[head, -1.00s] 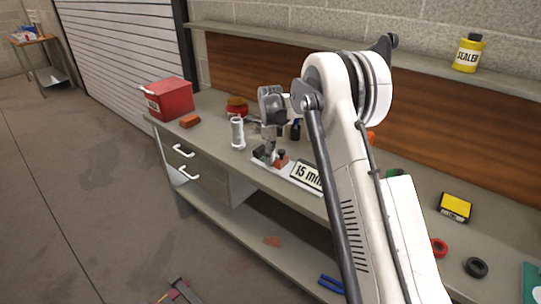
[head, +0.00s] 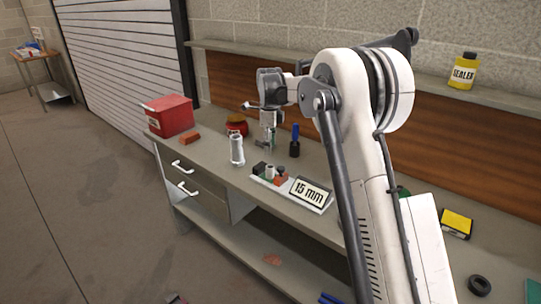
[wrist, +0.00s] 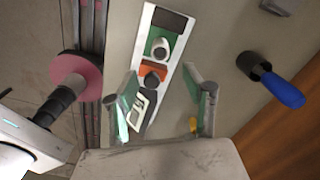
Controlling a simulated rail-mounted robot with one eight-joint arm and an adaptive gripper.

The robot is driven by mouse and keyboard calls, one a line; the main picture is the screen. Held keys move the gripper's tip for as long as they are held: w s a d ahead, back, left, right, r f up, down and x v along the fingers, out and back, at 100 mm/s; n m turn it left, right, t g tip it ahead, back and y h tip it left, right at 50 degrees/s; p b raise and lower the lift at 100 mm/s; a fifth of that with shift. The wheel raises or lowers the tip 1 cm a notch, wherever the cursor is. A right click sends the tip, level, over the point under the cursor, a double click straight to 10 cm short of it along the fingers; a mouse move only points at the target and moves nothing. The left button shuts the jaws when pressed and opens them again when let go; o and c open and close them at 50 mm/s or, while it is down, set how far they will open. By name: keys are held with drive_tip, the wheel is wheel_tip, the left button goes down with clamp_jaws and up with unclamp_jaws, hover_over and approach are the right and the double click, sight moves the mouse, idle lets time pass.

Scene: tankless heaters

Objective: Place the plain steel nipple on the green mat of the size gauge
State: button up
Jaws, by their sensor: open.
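The size gauge is a white tray (head: 301,201) on the bench with a "15 mm" sign (head: 311,192). It carries dark, green and orange-red sections. A short grey steel nipple (wrist: 160,48) stands on the green mat (wrist: 152,36) in the wrist view, its open end facing up. It also shows small on the tray in the head view (head: 270,172). A black fitting (wrist: 152,80) is beside the orange section (wrist: 153,69). My gripper (wrist: 165,100) is open and empty, above and apart from the tray; it hangs over the bench in the head view (head: 268,138).
A larger silver cylinder (head: 237,149) stands left of the tray. A dark holder with a blue handle (head: 295,141) stands behind it. A red box (head: 170,115), an orange block (head: 190,139) and a red container (head: 237,125) are further left. A shelf runs along the wall.

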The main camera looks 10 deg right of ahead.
drive_tip(key=s+r+n+t, duration=0.2)
drive_tip(key=s+r+n, duration=0.3)
drive_tip(key=s+r, duration=0.45)
drive_tip(key=s+r+n+t, duration=0.1)
drive_tip(key=s+r+n, duration=0.5)
drive_tip(key=s, duration=0.6)
drive_tip(key=s+f+n+t, duration=0.1)
drive_tip(key=s+n, duration=0.3)
drive_tip(key=s, duration=0.4)
drive_tip(key=s+f+n+t, duration=0.1)
drive_tip(key=s+f+n, duration=0.3)
drive_tip(key=s, duration=0.5)
drive_tip(key=s+f+n+t, duration=0.2)
drive_tip(key=s+n, duration=0.2)
drive_tip(key=s, duration=0.4)
drive_tip(key=shift+s+f, duration=0.3)
drive_tip(key=shift+s, duration=0.1)
